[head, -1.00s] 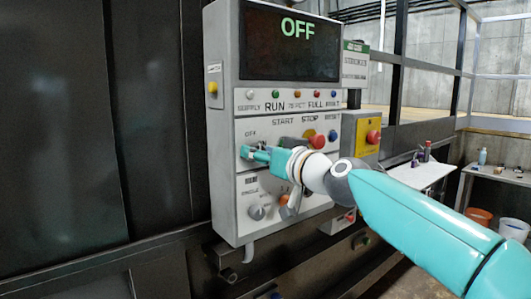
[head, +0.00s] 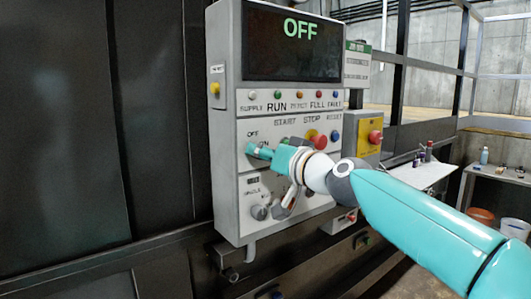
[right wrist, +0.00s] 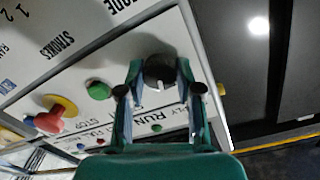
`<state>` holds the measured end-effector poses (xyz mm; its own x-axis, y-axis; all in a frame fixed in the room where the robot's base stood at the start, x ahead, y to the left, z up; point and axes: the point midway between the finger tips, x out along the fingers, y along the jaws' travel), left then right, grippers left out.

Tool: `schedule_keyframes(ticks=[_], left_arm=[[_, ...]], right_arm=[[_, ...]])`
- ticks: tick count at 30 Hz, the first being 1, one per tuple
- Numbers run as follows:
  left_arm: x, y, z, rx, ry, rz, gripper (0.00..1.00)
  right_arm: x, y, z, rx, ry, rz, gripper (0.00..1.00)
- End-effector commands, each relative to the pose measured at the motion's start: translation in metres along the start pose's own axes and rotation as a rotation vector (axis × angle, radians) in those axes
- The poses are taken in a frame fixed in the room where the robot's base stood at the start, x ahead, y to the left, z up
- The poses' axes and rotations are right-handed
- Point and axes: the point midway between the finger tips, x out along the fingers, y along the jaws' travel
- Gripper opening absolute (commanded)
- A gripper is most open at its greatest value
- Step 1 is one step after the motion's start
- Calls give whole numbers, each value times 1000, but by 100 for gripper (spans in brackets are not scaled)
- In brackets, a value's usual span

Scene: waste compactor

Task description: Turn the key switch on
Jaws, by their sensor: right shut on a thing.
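The grey control panel (head: 225,175) shows OFF in green on its dark display (head: 293,45). The key switch is a dark round knob with a pale mark (right wrist: 158,84), seen in the right wrist view. In the head view my gripper covers it, below the OFF and ON labels. My right gripper (head: 256,151) is at the panel's left side, its fingers on either side of the knob and shut on it; it also shows in the right wrist view (right wrist: 160,74). My left gripper is not in view.
Close by are a green button (right wrist: 98,90) and a red stop button on yellow (right wrist: 52,116). A grey knob (head: 259,212) sits below my gripper. A yellow box with a red button (head: 375,137) stands right of the panel. A bench (head: 425,175) is further right.

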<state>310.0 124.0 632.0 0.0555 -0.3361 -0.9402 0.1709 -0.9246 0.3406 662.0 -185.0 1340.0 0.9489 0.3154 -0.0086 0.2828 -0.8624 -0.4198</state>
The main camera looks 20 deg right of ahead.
Motion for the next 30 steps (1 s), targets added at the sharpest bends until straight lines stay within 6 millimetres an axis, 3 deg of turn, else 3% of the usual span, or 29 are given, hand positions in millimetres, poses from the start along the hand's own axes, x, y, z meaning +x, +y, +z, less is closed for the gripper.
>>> schedule_keyframes(ticks=[18,30], left_arm=[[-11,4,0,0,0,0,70],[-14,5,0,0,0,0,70]], right_arm=[[0,2,-3,562,-9,5,0],[1,2,-2,759,-14,5,0]])
